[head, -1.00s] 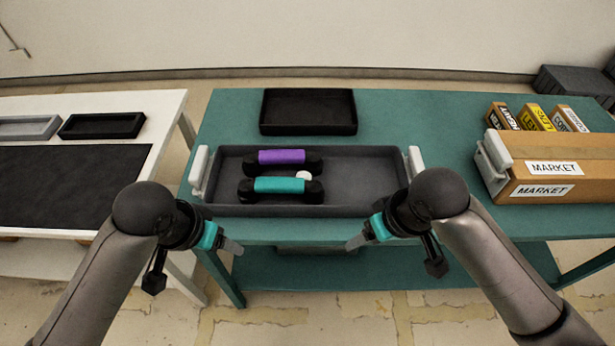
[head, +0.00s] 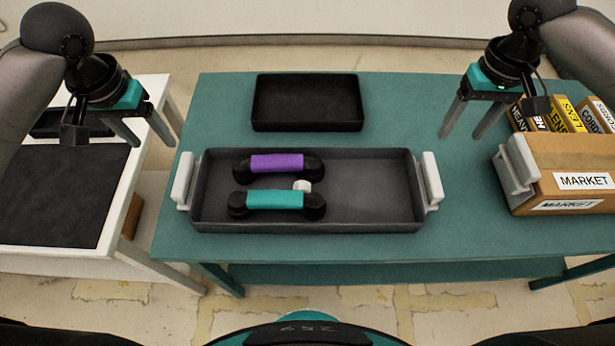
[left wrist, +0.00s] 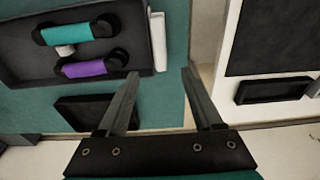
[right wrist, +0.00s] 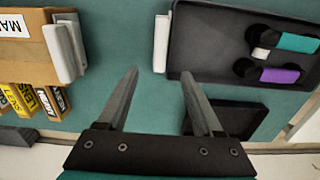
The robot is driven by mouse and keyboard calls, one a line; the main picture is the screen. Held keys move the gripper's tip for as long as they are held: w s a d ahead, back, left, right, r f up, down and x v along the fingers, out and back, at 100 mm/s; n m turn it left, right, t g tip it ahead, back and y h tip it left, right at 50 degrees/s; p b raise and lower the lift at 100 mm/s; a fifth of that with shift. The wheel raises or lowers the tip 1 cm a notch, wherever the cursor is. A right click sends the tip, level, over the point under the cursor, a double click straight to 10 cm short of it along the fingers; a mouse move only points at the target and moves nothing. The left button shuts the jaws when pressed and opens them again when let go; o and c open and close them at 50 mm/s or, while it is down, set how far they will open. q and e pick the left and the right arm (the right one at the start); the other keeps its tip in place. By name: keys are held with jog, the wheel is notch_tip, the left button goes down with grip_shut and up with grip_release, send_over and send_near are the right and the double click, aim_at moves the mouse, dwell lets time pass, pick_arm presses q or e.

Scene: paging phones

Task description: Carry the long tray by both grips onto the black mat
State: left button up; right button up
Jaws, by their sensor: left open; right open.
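The long grey tray (head: 370,220) sits on the teal table, with a white grip at its left end (head: 183,181) and another at its right end (head: 432,181). A purple handset (head: 277,163), a teal handset (head: 275,200) and a small white piece (head: 302,186) lie in its left half. The black mat (head: 60,195) lies on the white table at left. My left gripper (head: 145,140) is open and empty, above and left of the tray. My right gripper (head: 460,132) is open and empty, above and right of it. Both wrist views show the tray's near grip beyond the fingers.
A shallow black tray (head: 307,103) stands behind the long tray. A cardboard box marked MARKET (head: 565,175) with a white handle stands at right, with several small boxes (head: 565,115) behind it. A floor gap separates the two tables.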

aim_at(181, 172)
pick_arm(q)
jog(key=shift+s, duration=0.1)
pick_arm(e)
jog(key=shift+s, duration=0.1)
pick_arm(q)
jog(key=f, duration=0.5)
jog(key=w+f, duration=0.1)
jog(key=f, duration=0.4)
jog(key=w+f, duration=0.1)
jog(key=f, duration=0.4)
jog(key=shift+f, duration=0.1)
pick_arm(e)
notch_tip(181, 172, down, 15)
jog(key=shift+f, duration=0.15)
pick_arm(q)
jog(key=c, duration=1.1)
pick_arm(e)
jog(key=c, duration=1.1)
pick_arm(q)
grip_shut()
pick_arm(e)
grip_shut()
